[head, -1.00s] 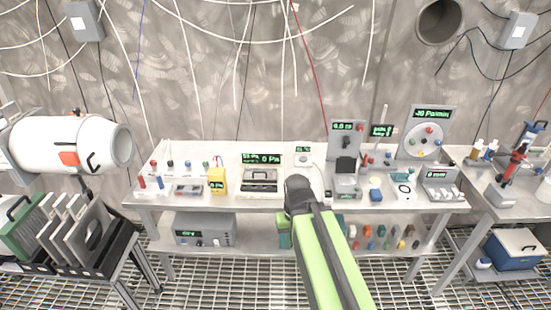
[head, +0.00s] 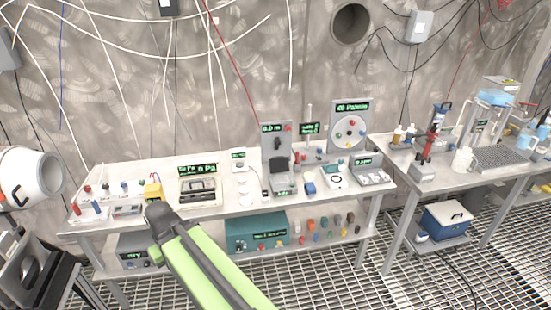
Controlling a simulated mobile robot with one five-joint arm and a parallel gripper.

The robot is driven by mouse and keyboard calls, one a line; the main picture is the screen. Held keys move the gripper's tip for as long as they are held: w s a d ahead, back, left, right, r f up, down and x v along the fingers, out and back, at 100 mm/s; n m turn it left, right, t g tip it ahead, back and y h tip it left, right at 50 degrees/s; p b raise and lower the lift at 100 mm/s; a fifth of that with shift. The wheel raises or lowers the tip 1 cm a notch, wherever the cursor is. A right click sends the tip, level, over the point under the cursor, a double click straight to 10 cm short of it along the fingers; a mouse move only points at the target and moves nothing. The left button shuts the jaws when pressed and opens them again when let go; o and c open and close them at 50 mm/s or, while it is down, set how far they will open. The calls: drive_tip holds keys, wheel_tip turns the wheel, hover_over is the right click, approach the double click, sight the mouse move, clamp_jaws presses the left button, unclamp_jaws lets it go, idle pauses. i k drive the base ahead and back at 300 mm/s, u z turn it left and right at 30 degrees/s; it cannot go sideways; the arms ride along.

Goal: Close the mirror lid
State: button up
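I cannot tell for certain which thing is the mirror lid. On the long bench stands a flat case with a handle (head: 200,192). Further right a white plate with a dark ring (head: 336,181) lies beside a small turquoise piece. Both are too small to tell whether either has a mirror or an open lid. My green arm reaches in from below, its dark end (head: 159,218) in front of the bench's left part, below the yellow block. The fingers cannot be made out. Nothing held shows.
The long bench (head: 240,208) carries panels, a dial stand (head: 350,132) and small parts; a teal box (head: 257,231) is on its lower shelf. A second table (head: 450,178) stands right, with a blue cooler (head: 447,221) below. A white cylinder (head: 30,175) is left. Grated floor is clear at front right.

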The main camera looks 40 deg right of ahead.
sight(277, 164)
drive_tip(key=i, duration=0.95)
drive_tip(key=u, duration=0.05)
